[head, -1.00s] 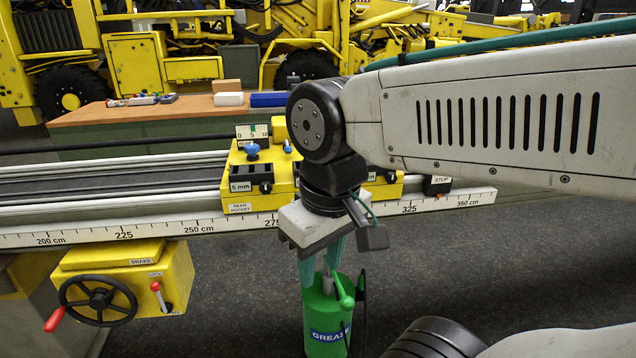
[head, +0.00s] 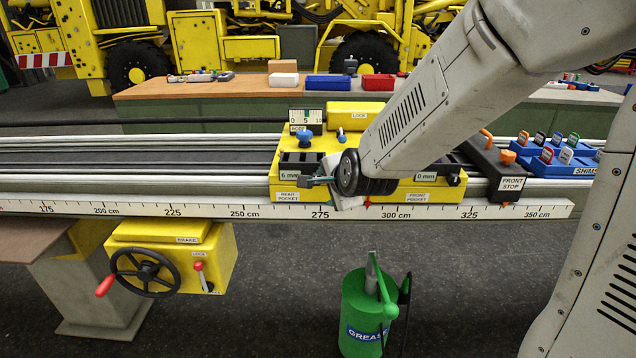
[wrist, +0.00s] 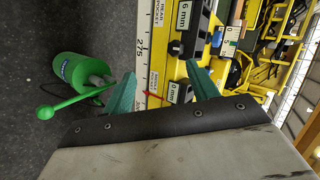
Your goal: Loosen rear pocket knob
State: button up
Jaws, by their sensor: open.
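The yellow block (head: 288,158) sits on the rail, with plates reading REAR POCKET (head: 288,196) and 6 mm at its left end. The knob lies above the gap between the fingers in the wrist view.
A green grease can (head: 362,310) stands on the floor below the rail. A yellow brake box with a handwheel (head: 147,273) hangs at left. A front stop (head: 505,180) and blue shim tray (head: 560,160) are at right. A bench (head: 200,98) stands behind.

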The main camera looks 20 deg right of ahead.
jog(key=w+d+f+m+t+h, duration=0.2)
jog(key=w+f+m+t+h, duration=0.2)
jog(key=w+m, duration=0.9)
notch_tip(320, 180, down, 4)
jog(key=w+t, duration=0.2)
jog(key=shift+w+f+t, duration=0.2)
jog(key=shift+w+t, duration=0.2)
jog(key=c, duration=1)
